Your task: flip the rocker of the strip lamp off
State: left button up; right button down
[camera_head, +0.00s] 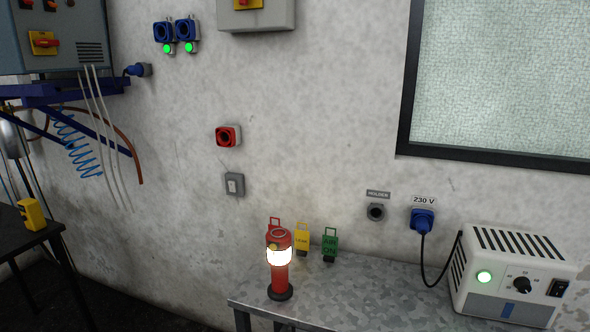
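A small grey wall box with a pale rocker (234,184) is on the wall left of the metal table, below a red socket. Which way its rocker is tipped is too small to tell. No strip lamp can be made out in this view, and no label ties the box to one. Neither of my grippers is in view.
A lit red lantern (280,268) stands on the metal table (370,300), with yellow and green tags behind it. A white power unit (510,278) with a green light, knob and black rocker is at right, cabled to a blue 230 V plug (422,220).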

aim_at(231, 184)
jog(key=i+j, duration=0.3)
jog(key=i+j+z, duration=0.1)
jog(key=i+j, duration=0.2)
jog(key=j, duration=0.15)
jog(key=i+j, duration=0.3)
jog(key=j, duration=0.15)
jog(key=i+j+z, duration=0.15)
jog(key=i+j, duration=0.15)
jog(key=j, duration=0.1)
